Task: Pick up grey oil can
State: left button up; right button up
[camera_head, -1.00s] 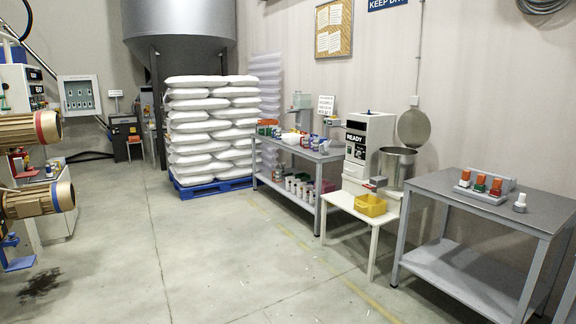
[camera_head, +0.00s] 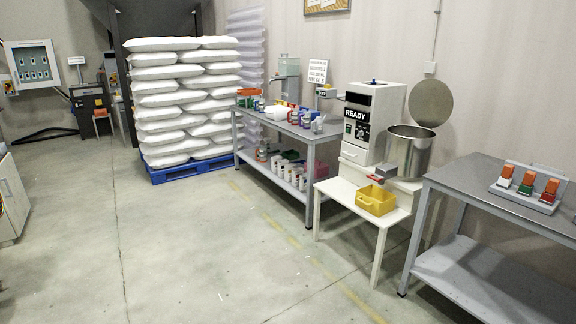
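I cannot pick out a grey oil can for certain. Small cans, bottles and containers crowd the top of the grey two-tier table (camera_head: 327,133) in the middle distance, too small to tell apart. More white cups or cans (camera_head: 289,172) stand on its lower shelf. Neither of my grippers shows in the head view.
A pallet of white sacks (camera_head: 185,100) stands left of that table. A white stand (camera_head: 335,190) carries a yellow bin (camera_head: 376,200), a machine marked READY (camera_head: 372,112) and a steel pot (camera_head: 408,150). A grey bench (camera_head: 470,172) is at right. The concrete floor (camera_head: 200,240) is clear.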

aim_at(318, 121)
jog(key=i, duration=2.5)
